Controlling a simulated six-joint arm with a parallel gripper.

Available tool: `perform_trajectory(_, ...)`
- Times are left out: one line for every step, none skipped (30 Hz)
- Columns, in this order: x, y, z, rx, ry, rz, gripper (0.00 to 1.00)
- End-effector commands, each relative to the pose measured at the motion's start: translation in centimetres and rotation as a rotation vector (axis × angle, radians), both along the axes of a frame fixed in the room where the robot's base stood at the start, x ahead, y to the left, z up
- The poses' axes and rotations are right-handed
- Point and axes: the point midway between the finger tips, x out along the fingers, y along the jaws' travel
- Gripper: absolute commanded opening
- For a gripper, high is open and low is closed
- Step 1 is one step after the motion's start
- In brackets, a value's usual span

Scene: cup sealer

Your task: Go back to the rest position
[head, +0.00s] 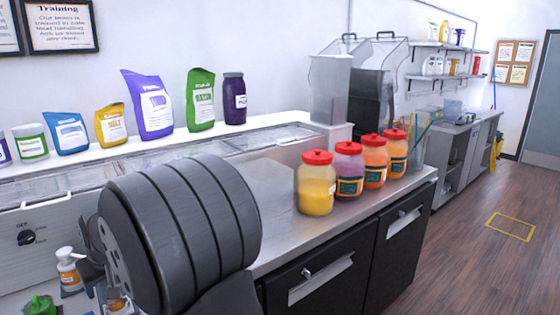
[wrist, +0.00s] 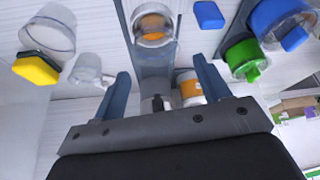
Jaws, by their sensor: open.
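My gripper (wrist: 160,66) shows in the wrist view with its two blue-grey fingers spread apart and nothing held between the tips. A clear round cup with orange contents (wrist: 153,24) is beyond the fingertips, at a grey-blue upright strip (wrist: 152,62). A white bottle with an orange label (wrist: 189,87) shows between the fingers, beside the right one. I cannot tell its distance from the finger. In the head view a large dark grey rounded arm part of mine fills the lower left, and the fingertips cannot be made out there.
In the wrist view a clear cup (wrist: 47,35), a yellow sponge (wrist: 36,69) and a clear jug (wrist: 88,70) are at left; a green-lidded item (wrist: 244,58) is at right. Several red-lidded jars, including a yellow one (head: 316,190), line the steel counter (head: 270,178).

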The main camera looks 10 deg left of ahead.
Motion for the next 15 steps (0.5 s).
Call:
perform_trajectory(0.0,0.0,0.1,0.000,0.000,0.000,0.69)
perform_trajectory(0.0,0.0,0.1,0.000,0.000,0.000,0.69)
perform_trajectory(0.0,0.0,0.1,0.000,0.000,0.000,0.69)
perform_trajectory(0.0,0.0,0.1,0.000,0.000,0.000,0.69)
perform_trajectory(0.0,0.0,0.1,0.000,0.000,0.000,0.69)
perform_trajectory(0.0,0.0,0.1,0.000,0.000,0.000,0.69)
perform_trajectory(0.0,0.0,0.0,-0.001,0.001,0.000,0.69)
perform_trajectory(0.0,0.0,0.0,-0.001,0.001,0.000,0.69)
perform_trajectory(0.0,0.0,0.0,-0.001,0.001,0.000,0.69)
perform_trajectory(0.0,0.0,-0.1,-0.001,0.001,0.000,0.69)
perform_trajectory(0.0,0.0,-0.3,-0.002,0.001,0.000,0.69)
perform_trajectory(0.0,0.0,-0.5,-0.003,0.002,0.000,0.69)
perform_trajectory(0.0,-0.1,-0.8,-0.003,0.002,0.000,0.69)
perform_trajectory(0.0,-0.1,-1.2,-0.004,0.003,0.000,0.69)
perform_trajectory(0.0,0.0,-1.7,-0.004,0.003,0.000,0.69)
